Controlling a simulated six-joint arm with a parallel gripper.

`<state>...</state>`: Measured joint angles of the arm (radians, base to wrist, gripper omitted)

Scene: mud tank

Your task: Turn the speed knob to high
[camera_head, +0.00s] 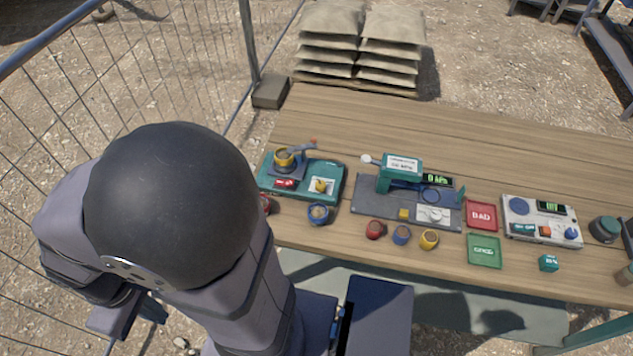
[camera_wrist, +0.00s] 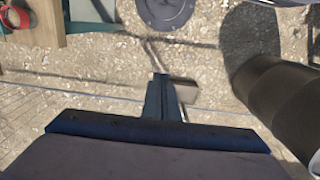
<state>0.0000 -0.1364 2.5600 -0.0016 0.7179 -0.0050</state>
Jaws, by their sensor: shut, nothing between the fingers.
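My gripper (camera_wrist: 161,92) is shut and empty in the wrist view, over gravel beyond the table's edge, away from the knob. In the head view my arm mostly hides it.
A press-like device (camera_head: 402,172), a white meter box (camera_head: 540,225) with a blue knob, red and green trays, and several small cups line the table (camera_head: 460,130). A wire fence (camera_head: 180,80) stands at the left. Stacked sacks (camera_head: 385,35) lie behind. The table's back is clear.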

